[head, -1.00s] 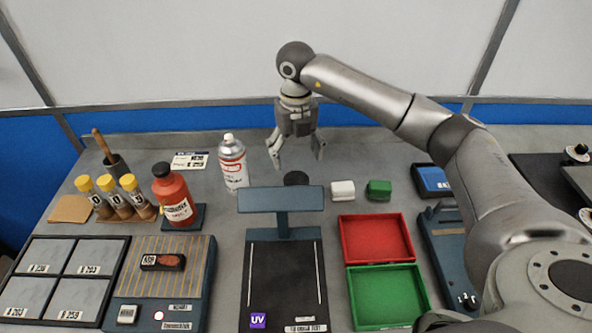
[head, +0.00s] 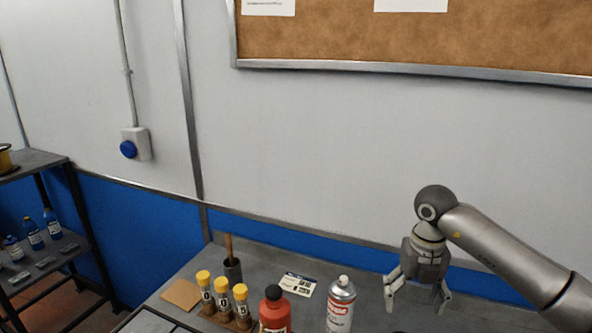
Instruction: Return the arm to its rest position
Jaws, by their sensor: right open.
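My right gripper (head: 417,294) hangs at the lower right of the head view, fingers pointing down and spread apart, with nothing between them. It is above the back of the bench, to the right of a white and red spray can (head: 341,305). My right arm reaches in from the right edge. My left gripper is not in view.
On the bench (head: 205,262) stand several yellow-capped tubes (head: 222,296), a red bottle (head: 274,312), a dark pot with a wooden handle (head: 232,268) and a card (head: 297,284). A shelf rack (head: 85,245) stands at the left. The wall (head: 320,150) is behind.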

